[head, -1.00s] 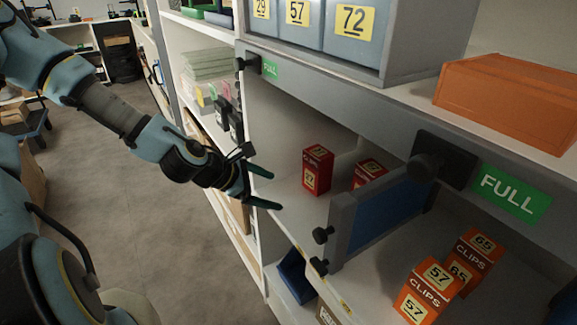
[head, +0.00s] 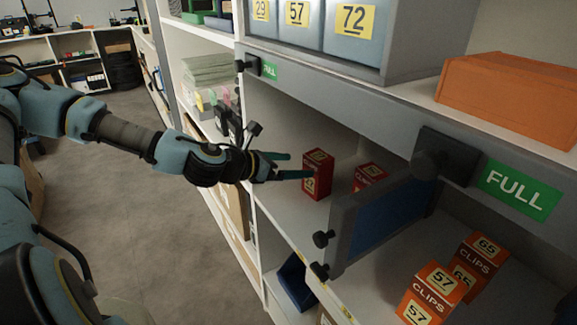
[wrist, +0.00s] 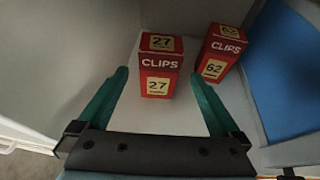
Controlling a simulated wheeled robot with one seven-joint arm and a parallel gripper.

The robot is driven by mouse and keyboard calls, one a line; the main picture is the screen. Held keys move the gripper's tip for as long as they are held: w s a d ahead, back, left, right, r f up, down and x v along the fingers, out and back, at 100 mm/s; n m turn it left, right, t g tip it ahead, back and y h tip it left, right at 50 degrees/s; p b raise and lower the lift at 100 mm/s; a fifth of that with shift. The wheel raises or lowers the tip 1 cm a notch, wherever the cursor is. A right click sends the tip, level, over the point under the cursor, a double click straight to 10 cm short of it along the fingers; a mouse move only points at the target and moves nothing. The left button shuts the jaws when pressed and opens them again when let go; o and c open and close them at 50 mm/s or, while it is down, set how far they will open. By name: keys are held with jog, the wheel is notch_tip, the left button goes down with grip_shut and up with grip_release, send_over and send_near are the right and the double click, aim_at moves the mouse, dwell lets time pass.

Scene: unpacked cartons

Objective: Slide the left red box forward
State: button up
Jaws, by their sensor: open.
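The left red box (head: 317,174) stands upright on the white shelf, left of the blue divider. In the wrist view it reads CLIPS and 27 (wrist: 161,66). A second red box (head: 369,176), marked 62 in the wrist view (wrist: 221,52), stands to its right, partly behind the divider in the head view. My gripper (head: 302,165) is open, with green fingers. It reaches in over the shelf's front edge, and the 27 box lies between and just beyond the fingertips in the wrist view. The fingers hold nothing.
A grey-framed blue divider (head: 385,222) stands right of these boxes; its blue panel also shows in the wrist view (wrist: 290,70). Orange CLIPS boxes (head: 431,293) stand right of it. A grey shelf beam with a green FULL sign (head: 518,191) runs above.

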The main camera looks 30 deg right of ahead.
aim_at(310, 165)
jog(key=x, duration=0.9)
jog(key=shift+d+f+p, duration=0.25)
jog(key=shift+p, duration=0.15)
